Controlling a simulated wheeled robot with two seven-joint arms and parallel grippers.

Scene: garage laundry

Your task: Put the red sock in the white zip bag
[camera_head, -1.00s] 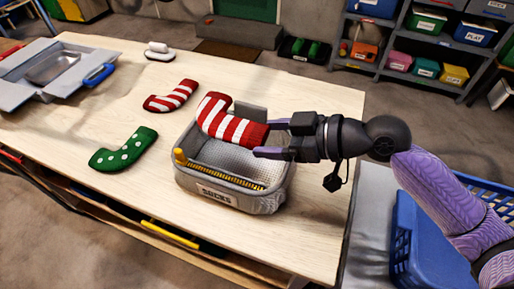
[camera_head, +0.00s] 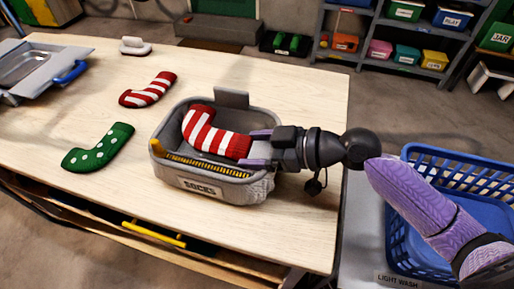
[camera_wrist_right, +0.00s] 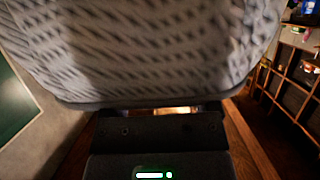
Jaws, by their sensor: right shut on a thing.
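A red sock with white stripes (camera_head: 215,135) is in my right gripper (camera_head: 256,148), whose fingers are shut on its right end. The sock lies within the opening of the pale grey-white zip bag (camera_head: 212,187), labelled "SOCKS", in the head view. The bag stands open with a yellow zip along its front rim; whether the sock touches its floor is hidden. A woven pale surface, likely the bag's side (camera_wrist_right: 150,50), fills the top of the right wrist view. My left gripper is not in view.
Another red striped sock (camera_head: 148,90) and a green dotted sock (camera_head: 98,148) lie left of the bag on the wooden table (camera_head: 275,85). A blue basket (camera_head: 470,215) stands at right.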

